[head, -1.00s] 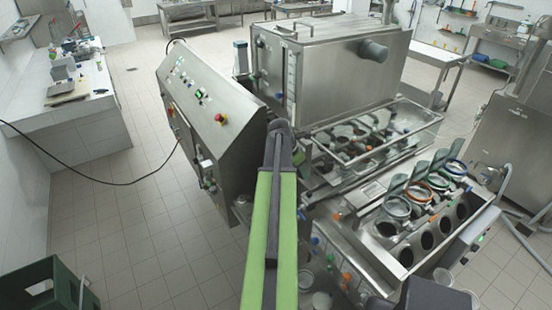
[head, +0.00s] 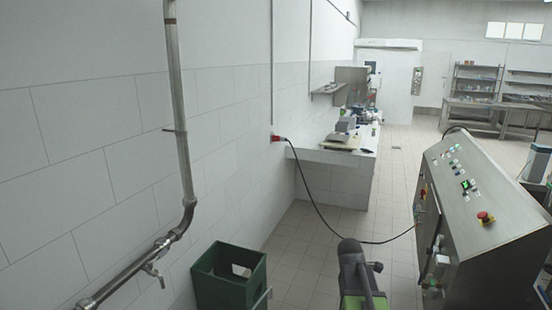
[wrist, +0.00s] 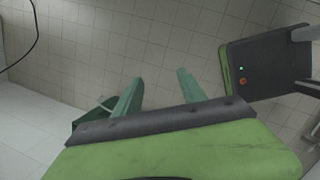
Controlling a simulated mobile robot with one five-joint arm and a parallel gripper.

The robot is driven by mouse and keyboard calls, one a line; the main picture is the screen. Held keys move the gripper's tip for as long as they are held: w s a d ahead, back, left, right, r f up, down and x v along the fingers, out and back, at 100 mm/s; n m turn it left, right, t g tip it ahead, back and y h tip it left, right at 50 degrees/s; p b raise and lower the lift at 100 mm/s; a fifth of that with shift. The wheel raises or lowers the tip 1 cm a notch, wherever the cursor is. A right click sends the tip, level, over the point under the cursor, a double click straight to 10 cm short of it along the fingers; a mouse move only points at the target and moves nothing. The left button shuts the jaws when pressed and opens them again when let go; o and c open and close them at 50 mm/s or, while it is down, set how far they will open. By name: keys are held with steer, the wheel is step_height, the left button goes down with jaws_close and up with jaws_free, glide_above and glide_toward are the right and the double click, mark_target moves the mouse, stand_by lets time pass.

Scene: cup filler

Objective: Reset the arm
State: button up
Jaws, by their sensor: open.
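My gripper (wrist: 159,77) shows in the wrist view with two green fingers spread apart. Nothing is between them, and tiled floor shows past them. In the head view, part of my green and black arm stands at the bottom edge, right of centre; the gripper itself cannot be made out there.
A green crate (head: 229,277) stands on the floor by the left wall, near a metal pipe (head: 180,120). The steel control cabinet (head: 478,215) is at the right. A black cable (head: 322,214) runs from a wall socket to it. Tiled floor (head: 305,265) is open between crate and cabinet.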

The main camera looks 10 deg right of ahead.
steer(key=s+a+f+m+y+b, duration=0.1)
steer(key=s+a+f+m, duration=0.1)
steer(key=a+m, duration=0.6)
steer(key=s+a+f+m+g+y+b, duration=0.1)
steer(key=s+a+f+m+b, duration=0.1)
steer(key=a+m, duration=0.7)
steer(key=s+a+f, duration=0.1)
steer(key=s+a, duration=0.1)
steer(key=a, duration=0.4)
steer(key=shift+f+y, duration=0.25)
steer(key=shift+y, duration=0.15)
steer(key=shift+s, duration=0.1)
